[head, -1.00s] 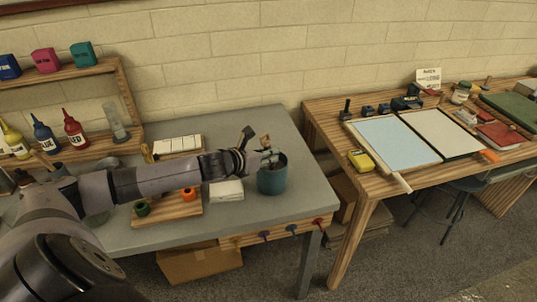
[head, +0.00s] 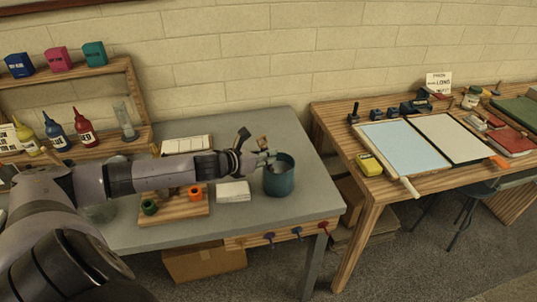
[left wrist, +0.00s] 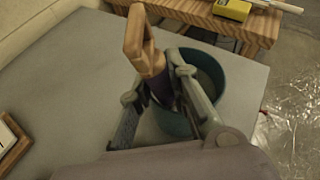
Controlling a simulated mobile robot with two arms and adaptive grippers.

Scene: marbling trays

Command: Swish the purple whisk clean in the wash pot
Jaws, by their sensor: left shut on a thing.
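My left gripper (head: 264,158) is at the upper left rim of the teal wash pot (head: 279,182). In the left wrist view the gripper (left wrist: 165,88) is shut on the purple whisk (left wrist: 160,86), around its purple band. The whisk's wooden handle (left wrist: 136,36) points up and away from the fingers. The whisk's lower end is hidden by the fingers and the wash pot (left wrist: 212,72), so I cannot tell how deep it sits. The pot stands upright on the grey table. My right gripper is not in view.
A white stack (head: 233,192) and a wooden stand with green and orange cups (head: 172,208) are left of the pot. Dye bottles (head: 84,128) stand further left. A second table (head: 352,183) with trays is on the right, across a gap.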

